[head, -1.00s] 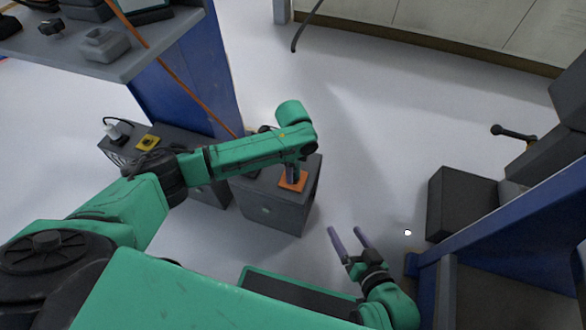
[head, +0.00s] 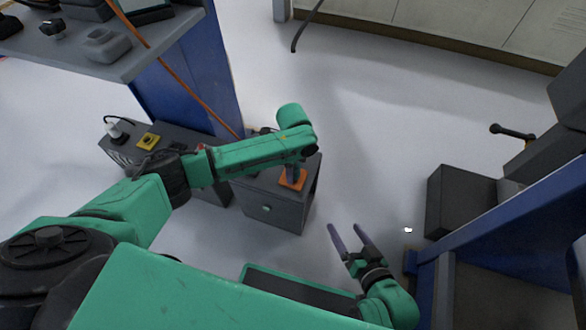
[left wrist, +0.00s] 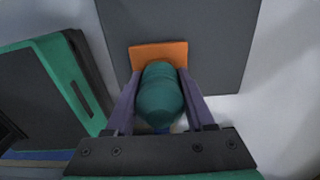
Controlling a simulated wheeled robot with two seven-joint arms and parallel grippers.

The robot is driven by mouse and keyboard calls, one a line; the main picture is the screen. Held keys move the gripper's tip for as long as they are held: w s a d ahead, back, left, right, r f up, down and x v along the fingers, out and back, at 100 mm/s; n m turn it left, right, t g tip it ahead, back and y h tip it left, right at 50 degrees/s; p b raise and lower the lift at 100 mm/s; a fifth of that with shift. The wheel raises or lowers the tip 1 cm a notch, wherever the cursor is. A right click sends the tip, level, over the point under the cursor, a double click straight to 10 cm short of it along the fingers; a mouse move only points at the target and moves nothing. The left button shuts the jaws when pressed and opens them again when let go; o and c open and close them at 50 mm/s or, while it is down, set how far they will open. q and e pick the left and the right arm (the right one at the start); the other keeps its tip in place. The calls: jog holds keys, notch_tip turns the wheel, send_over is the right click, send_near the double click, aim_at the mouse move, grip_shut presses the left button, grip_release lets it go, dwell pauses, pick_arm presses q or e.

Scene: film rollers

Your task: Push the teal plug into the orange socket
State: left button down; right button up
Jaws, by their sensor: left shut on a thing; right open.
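The orange socket (head: 299,180) sits on top of a dark grey box (head: 262,199). It also shows in the left wrist view (left wrist: 143,53), partly hidden behind the plug. The teal plug (left wrist: 159,95) is between the fingers of my left gripper (left wrist: 158,80), which is shut on it. In the head view my left gripper (head: 292,172) points down at the socket, and the arm hides the plug. The plug overlaps the socket in the wrist view; I cannot tell how deep it sits. My right gripper (head: 352,240) is open and empty, to the right of the box.
A box with a yellow socket (head: 149,141) and a white plug (head: 114,130) stands to the left. A grey shelf (head: 110,55) on a blue post is above. A black box (head: 460,205) stands at the right. The floor between is clear.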

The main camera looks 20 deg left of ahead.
pick_arm(q)
jog(key=shift+f, duration=0.15)
jog(key=shift+c, duration=0.9)
grip_release()
notch_tip(320, 180, up, 15)
jog(key=p, duration=0.5)
jog(key=shift+f+p, duration=0.15)
jog(key=shift+p, duration=0.2)
jog(key=shift+f, duration=0.1)
